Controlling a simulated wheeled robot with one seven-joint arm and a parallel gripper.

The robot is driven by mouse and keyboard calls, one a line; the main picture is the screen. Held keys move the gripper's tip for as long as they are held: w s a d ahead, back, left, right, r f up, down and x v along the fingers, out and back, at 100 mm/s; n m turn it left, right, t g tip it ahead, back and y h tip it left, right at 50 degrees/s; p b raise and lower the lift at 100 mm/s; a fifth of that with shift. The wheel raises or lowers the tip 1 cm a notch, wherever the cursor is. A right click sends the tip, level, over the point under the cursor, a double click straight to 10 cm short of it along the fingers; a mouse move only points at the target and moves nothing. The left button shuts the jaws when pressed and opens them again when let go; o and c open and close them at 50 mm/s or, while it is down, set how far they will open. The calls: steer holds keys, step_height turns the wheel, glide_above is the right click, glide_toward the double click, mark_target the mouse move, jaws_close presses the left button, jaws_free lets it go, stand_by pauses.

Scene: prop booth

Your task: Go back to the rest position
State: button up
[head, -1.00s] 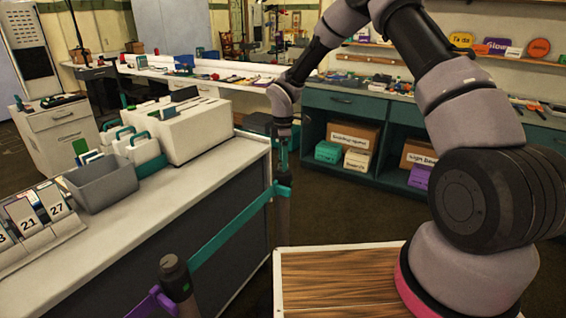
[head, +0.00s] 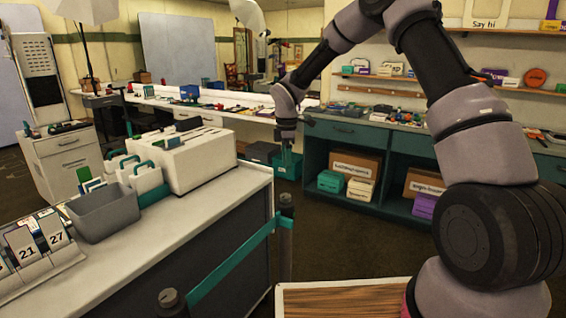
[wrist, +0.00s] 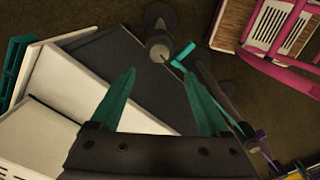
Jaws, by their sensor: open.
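My gripper (head: 284,150) hangs at the end of my bent arm, pointing down, in the middle of the head view. It is beyond the right end of the white counter (head: 150,225), above the dark floor. In the wrist view my gripper (wrist: 162,88) shows two teal fingers spread wide with nothing between them. The counter's corner and the floor lie below the fingers. In the head view the fingertips are small and hard to separate from the teal things behind.
Dark posts (head: 286,240) joined by a teal band (head: 235,265) stand along the counter. A grey bin (head: 104,212), a white file box (head: 190,160) and a flip calendar (head: 35,250) sit on it. A dark green shelf unit (head: 345,135) stands behind my arm. Floor between is clear.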

steer(key=s+d+r+m+t, duration=0.1)
steer(key=s+d+r+m, duration=0.25)
steer(key=r, duration=0.35)
steer(key=s+d+r+m+t, duration=0.1)
steer(key=s+d+r+m, duration=0.3)
steer(key=r, duration=0.3)
steer(key=s+d+r+m+t, duration=0.1)
steer(key=s+d+r+m, duration=0.3)
steer(key=r, duration=0.3)
steer(key=s+d+r+m+t, duration=0.1)
steer(key=s+d+r+m, duration=0.1)
steer(key=s, duration=0.4)
steer(key=s+d+r+m+t+y, duration=0.1)
steer(key=s+d+r+m, duration=0.2)
steer(key=s+m, duration=0.3)
steer(key=s+d+r+m+t+y, duration=0.1)
steer(key=s+d+r+m+t, duration=0.1)
steer(key=s, duration=0.5)
steer(key=shift+s+d+r+m, duration=0.4)
steer(key=shift+d+r+m, duration=0.05)
steer(key=shift+d+m, duration=0.55)
